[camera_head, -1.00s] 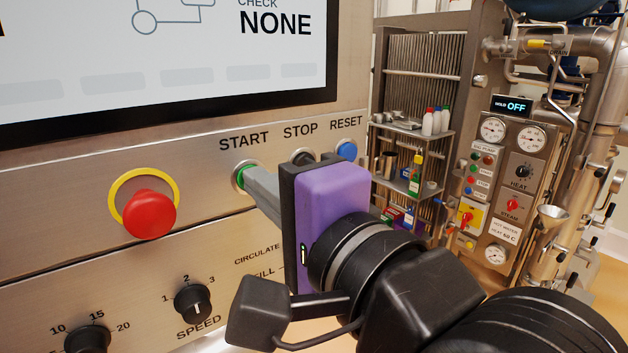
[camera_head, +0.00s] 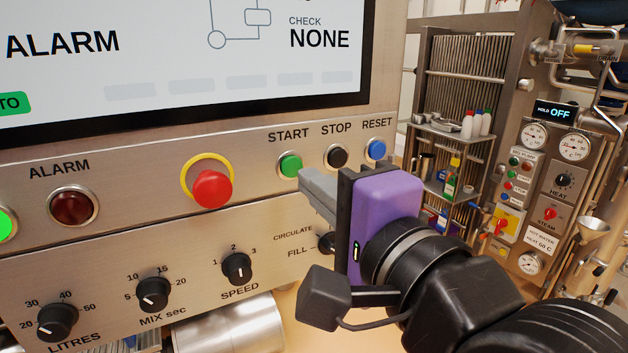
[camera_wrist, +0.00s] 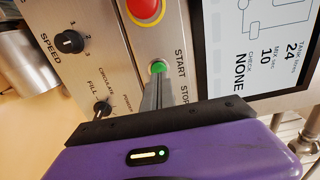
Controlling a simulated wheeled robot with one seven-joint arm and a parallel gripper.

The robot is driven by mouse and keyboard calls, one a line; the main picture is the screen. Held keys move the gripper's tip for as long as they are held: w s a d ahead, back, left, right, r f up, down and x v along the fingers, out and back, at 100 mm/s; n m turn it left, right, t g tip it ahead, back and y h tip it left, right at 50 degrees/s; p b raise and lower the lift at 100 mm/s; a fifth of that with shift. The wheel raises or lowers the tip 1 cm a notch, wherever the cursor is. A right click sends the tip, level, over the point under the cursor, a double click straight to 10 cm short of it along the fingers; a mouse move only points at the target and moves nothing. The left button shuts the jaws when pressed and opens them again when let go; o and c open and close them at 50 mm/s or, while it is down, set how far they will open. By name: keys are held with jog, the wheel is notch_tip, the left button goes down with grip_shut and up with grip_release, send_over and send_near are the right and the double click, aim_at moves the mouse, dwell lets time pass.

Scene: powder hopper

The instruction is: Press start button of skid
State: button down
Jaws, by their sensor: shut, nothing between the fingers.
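The green START button (camera_head: 290,166) is on the steel control panel (camera_head: 120,215), under its START label, and is unobstructed in the head view. It also shows in the wrist view (camera_wrist: 158,67), just beyond the fingertips. My gripper (camera_head: 306,177) is shut and empty, its grey fingers pointing at the panel just below and right of the START button. I cannot tell from these views whether the tips touch the panel or stand a little off it. The black STOP button (camera_head: 336,156) and blue RESET button (camera_head: 376,149) are to the right of START.
A red emergency stop (camera_head: 212,188) with a yellow ring is left of START. SPEED (camera_head: 237,268), MIX (camera_head: 153,293) and LITRES (camera_head: 57,322) knobs sit below. The screen (camera_head: 200,50) is above. A second panel (camera_head: 545,190) with gauges stands at the right.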

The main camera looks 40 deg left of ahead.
jog(key=b+v, duration=0.2)
jog(key=v, duration=0.7)
jog(key=shift+d, duration=0.4)
jog(key=shift+f, duration=0.1)
